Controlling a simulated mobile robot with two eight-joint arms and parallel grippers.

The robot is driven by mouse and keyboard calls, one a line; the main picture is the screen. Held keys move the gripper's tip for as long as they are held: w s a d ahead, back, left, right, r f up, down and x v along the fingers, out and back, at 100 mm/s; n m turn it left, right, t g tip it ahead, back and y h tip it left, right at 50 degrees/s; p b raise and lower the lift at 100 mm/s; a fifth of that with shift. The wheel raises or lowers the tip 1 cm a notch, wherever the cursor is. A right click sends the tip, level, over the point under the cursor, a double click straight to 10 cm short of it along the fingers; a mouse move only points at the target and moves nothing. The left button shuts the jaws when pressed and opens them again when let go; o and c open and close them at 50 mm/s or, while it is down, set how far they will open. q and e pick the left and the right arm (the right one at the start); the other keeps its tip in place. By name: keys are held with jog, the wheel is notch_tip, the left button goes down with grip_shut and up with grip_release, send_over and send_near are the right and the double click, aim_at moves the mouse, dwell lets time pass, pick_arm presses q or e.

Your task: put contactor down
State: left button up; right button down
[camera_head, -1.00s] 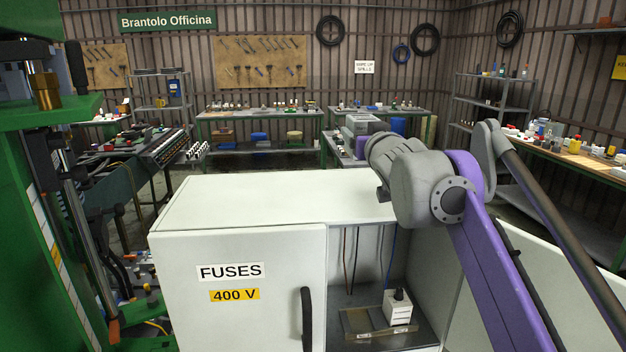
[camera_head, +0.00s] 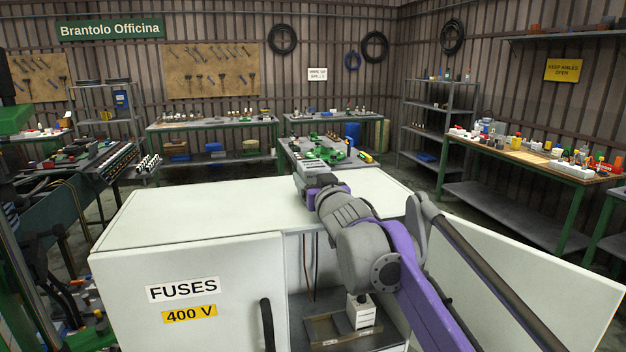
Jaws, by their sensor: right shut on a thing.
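My right gripper (camera_head: 308,167) is beyond my grey and purple wrist, at the middle of the head view. It appears above the back edge of the white cabinet's top. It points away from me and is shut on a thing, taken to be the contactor. Its fingertips and the contactor are mostly hidden behind the gripper body, so I cannot tell whether the contactor touches anything. Behind it stands a workbench (camera_head: 290,158) with green and grey parts on it. My left gripper is not in view.
The white fuse cabinet (camera_head: 185,215) stands close in front, its right door (camera_head: 520,270) swung open. Inside is a white block with a black knob (camera_head: 362,312) on a tray. Benches line the back wall and right side (camera_head: 545,165). Dark machinery is at left.

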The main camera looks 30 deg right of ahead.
jog(key=shift+w, duration=0.1)
grip_release()
jog(key=shift+f, duration=0.1)
jog(key=b+v, duration=0.1)
jog(key=v, duration=1.1)
